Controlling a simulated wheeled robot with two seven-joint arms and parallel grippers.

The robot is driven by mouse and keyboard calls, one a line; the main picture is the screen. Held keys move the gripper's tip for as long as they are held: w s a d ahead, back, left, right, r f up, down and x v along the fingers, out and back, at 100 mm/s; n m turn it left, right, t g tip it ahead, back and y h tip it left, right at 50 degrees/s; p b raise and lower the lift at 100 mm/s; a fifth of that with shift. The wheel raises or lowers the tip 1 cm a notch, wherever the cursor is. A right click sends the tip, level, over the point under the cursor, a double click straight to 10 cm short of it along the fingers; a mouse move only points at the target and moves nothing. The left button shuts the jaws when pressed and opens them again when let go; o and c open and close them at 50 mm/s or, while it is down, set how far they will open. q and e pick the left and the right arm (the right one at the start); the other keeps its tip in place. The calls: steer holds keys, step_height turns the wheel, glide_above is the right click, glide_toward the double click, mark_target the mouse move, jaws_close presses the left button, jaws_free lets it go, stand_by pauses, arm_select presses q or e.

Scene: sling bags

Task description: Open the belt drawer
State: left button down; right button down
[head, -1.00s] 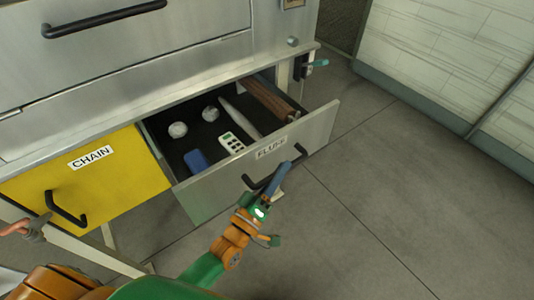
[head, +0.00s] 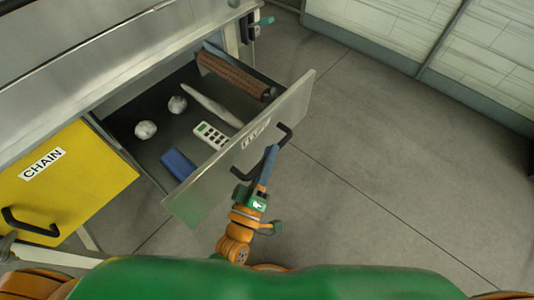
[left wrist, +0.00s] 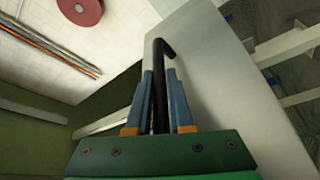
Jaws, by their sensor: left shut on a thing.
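A grey metal drawer (head: 296,103) stands pulled out from under the counter, in the head view. Its front has a small label (head: 256,134) that I cannot read clearly, and a black bar handle (head: 286,131). My left gripper (head: 269,160) is at this handle. In the left wrist view, its blue fingers (left wrist: 159,100) are shut on the dark handle bar (left wrist: 158,75) between them. The pale drawer front (left wrist: 220,80) is just beside the fingers. My right gripper is not in view.
The drawer holds a brown roll (head: 233,74), a white remote-like item (head: 211,134), a blue block (head: 178,163) and two crumpled balls (head: 145,130). A shut yellow drawer labelled CHAIN (head: 75,180) is at left. The floor (head: 390,140) at right is clear.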

arm_select(q)
steer(key=c, duration=0.8)
jaws_free()
steer(key=shift+d, duration=0.1)
steer(key=b+v, duration=0.1)
steer(key=v, duration=0.6)
